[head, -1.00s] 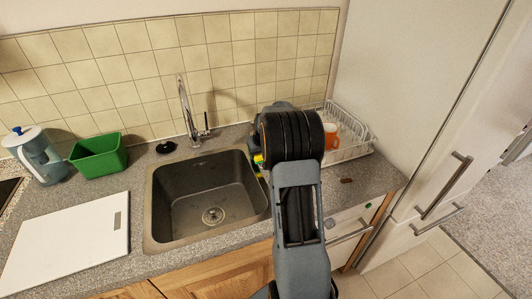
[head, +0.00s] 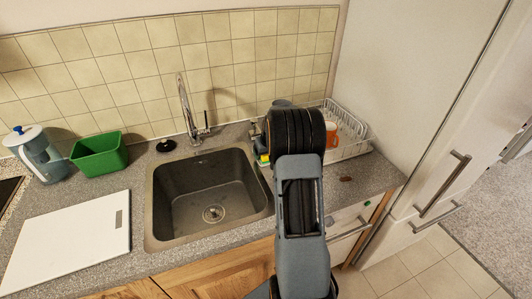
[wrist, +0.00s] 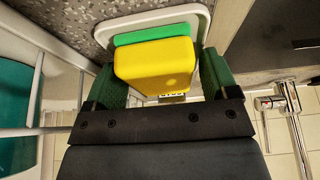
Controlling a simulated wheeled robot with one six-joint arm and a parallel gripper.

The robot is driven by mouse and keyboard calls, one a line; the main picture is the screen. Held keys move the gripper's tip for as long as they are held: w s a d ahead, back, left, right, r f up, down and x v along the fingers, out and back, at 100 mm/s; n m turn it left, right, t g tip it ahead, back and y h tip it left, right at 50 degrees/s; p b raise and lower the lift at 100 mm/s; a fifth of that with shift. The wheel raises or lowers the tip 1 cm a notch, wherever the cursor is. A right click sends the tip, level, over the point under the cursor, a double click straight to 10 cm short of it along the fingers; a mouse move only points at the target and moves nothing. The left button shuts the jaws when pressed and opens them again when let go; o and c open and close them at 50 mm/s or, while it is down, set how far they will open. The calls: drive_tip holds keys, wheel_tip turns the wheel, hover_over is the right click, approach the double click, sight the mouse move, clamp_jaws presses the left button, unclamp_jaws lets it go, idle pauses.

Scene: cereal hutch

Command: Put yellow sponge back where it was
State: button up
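The yellow sponge (wrist: 158,66) with a green layer (wrist: 152,34) lies in a pale shallow holder (wrist: 198,20) in the wrist view. My gripper (wrist: 165,75) has one finger on each side of the sponge. A narrow gap shows at the right finger; contact at the left finger cannot be told. In the head view a small yellow patch of the sponge (head: 263,158) shows at the sink's right rim, mostly hidden by my arm. The gripper's fingers are hidden there.
The sink (head: 210,190) is left of my arm. A white dish rack (head: 352,150) with an orange mug (head: 331,134) stands at right. The tap (head: 187,110) rises behind the sink. A green tub (head: 98,155) and white board (head: 70,240) are at left.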

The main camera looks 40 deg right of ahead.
drive_tip(key=shift+o, duration=0.4)
drive_tip(key=shift+r, duration=0.4)
drive_tip(key=b+v, duration=0.1)
drive_tip(key=v, duration=1)
drive_tip(key=s+a+r+n, duration=0.1)
drive_tip(key=s+a+r, duration=0.15)
drive_tip(key=a, duration=0.45)
drive_tip(key=s+a+r, duration=0.2)
drive_tip(key=s+a, duration=0.2)
drive_tip(key=a, duration=0.4)
drive_tip(key=s+a+f+n+y, duration=0.1)
drive_tip(key=s+a+f, duration=0.1)
drive_tip(key=s+a, duration=0.9)
drive_tip(key=s, duration=0.2)
drive_tip(key=shift+s+f+n, duration=0.2)
drive_tip(key=shift+s+n, duration=0.2)
